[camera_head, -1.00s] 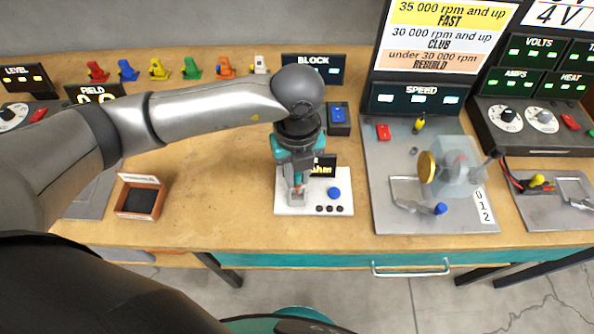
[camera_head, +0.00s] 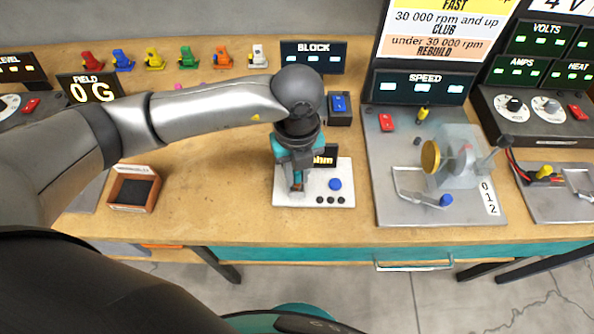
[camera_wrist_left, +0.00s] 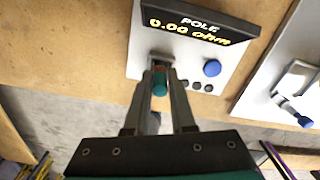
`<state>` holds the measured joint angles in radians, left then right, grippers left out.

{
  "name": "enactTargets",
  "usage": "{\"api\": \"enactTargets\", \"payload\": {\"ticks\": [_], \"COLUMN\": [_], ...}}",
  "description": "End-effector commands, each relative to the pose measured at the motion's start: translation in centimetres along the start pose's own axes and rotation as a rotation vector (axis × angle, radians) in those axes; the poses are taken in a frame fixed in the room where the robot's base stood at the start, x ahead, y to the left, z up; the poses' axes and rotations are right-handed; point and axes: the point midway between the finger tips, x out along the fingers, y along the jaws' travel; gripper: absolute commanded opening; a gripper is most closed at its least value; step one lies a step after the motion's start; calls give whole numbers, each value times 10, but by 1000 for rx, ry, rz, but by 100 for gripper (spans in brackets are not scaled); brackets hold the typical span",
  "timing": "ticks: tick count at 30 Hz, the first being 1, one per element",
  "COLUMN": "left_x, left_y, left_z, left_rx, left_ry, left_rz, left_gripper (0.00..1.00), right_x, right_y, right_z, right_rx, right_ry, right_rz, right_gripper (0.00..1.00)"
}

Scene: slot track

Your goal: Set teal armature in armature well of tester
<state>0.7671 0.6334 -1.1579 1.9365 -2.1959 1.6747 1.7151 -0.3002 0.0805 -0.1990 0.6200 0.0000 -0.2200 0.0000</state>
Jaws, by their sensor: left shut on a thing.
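The tester (camera_head: 344,169) is a white board with a blue button, black knobs and a small display. In the left wrist view the tester (camera_wrist_left: 184,69) display reads "POLE 0.00 ohm". My left gripper (camera_head: 297,186) points down over the left part of the board. It is shut on the teal armature (camera_wrist_left: 160,86), whose teal end and a coppery part show between the fingers. Its far end is at a small grey fitting on the board. The fingers hide the well, so I cannot tell whether the armature is seated. My right gripper is not in view.
A small open box (camera_head: 134,188) with a dark lining stands at left. Several coloured pieces line the back of the bench (camera_head: 226,216). The grey SPEED stand (camera_head: 386,190) is right of the tester. The bench between box and tester is clear.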

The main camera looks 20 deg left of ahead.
Motion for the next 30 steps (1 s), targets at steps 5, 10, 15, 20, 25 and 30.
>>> {"api": "enactTargets", "payload": {"ticks": [5,10,15,20,25,30], "left_x": [2,3,3,3,3,-7], "left_y": [0,0,0,0,0,0], "left_z": [0,0,0,0,0,0], "left_rx": [0,0,0,0,0,1], "left_ry": [0,0,0,0,0,0], "left_rz": [0,0,0,0,0,-2], "left_gripper": [0,26,45,58,58,58], "right_x": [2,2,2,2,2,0], "right_y": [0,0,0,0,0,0], "right_z": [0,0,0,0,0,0], "right_rx": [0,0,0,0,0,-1], "right_ry": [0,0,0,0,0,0], "right_rz": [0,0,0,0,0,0], "right_gripper": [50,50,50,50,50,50]}}
